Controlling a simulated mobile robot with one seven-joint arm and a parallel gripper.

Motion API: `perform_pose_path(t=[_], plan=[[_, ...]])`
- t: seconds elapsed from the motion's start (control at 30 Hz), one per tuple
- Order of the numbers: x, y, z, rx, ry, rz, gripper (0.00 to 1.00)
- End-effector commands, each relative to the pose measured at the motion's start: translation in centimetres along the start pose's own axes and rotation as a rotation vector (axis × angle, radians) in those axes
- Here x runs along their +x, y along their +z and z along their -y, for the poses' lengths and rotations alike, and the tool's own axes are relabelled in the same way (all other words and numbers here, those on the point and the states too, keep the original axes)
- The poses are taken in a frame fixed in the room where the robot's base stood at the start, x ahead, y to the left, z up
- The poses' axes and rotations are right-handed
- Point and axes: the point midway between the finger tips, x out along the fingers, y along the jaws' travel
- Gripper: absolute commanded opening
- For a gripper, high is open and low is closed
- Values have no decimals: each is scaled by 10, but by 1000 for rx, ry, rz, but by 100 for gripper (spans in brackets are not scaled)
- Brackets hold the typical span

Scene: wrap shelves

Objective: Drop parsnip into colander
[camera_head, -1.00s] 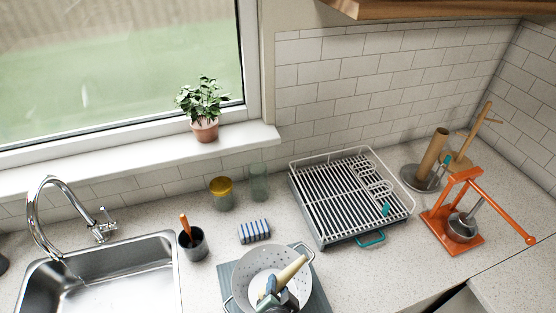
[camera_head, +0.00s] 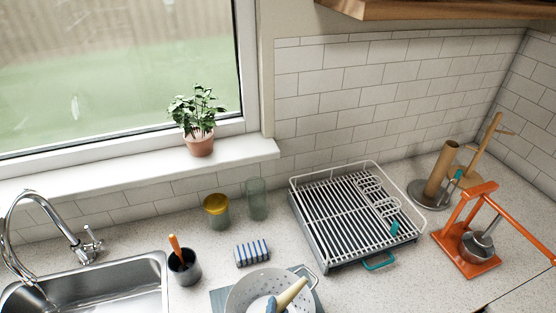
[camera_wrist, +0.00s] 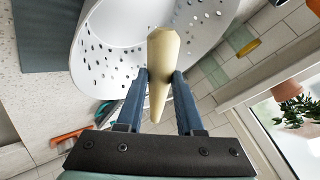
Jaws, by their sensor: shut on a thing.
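The white colander (camera_head: 243,293) with round holes sits on a grey-blue mat at the bottom edge of the head view, partly cut off. The parsnip (camera_head: 291,292) is pale, long and tapered, and appears over the colander. In the wrist view, my gripper (camera_wrist: 162,80) has its two dark blue fingers shut on the parsnip (camera_wrist: 163,52), one on each side. The colander (camera_wrist: 105,55) fills the upper middle behind the parsnip there. In the head view, only a little of my gripper shows at the bottom edge. I cannot tell the parsnip's exact height above the colander.
A striped sponge (camera_head: 252,253) lies behind the colander. A dark cup (camera_head: 185,268) with an orange-handled tool stands left, by the sink (camera_head: 130,285). A yellow-lidded jar (camera_head: 216,210) and a glass stand further back. A dish rack (camera_head: 355,215) and orange press (camera_head: 470,240) are right.

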Motion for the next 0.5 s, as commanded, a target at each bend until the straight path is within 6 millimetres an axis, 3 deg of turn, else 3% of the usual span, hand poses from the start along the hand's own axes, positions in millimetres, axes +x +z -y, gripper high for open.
perform_pose_path(t=[0.2,0.23,0.4,0.5], plan=[[0,0,0,0,-1,-1,0],[0,0,0,0,-1,-1,38],[0,0,0,0,-1,0,68],[0,0,0,0,0,0,71]])
